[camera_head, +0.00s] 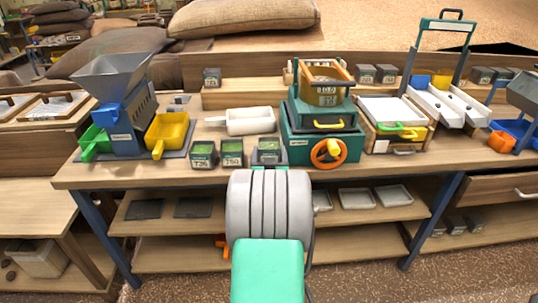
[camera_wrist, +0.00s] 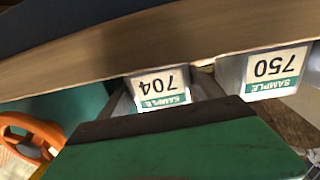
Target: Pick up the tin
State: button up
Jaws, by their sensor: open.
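The left tin (camera_head: 203,155) reads about 736. My gripper (camera_wrist: 165,98) is open, with a finger on each side of the 704 tin. Contact cannot be told.
The teal machine with an orange handwheel (camera_head: 329,153) stands close right of the 704 tin. A white scoop (camera_head: 249,121) lies behind the tins. A blue hopper machine (camera_head: 121,110) stands left. The bench front edge (camera_head: 130,181) is just before the tins.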

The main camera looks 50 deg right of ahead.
jog(key=c, duration=1.4)
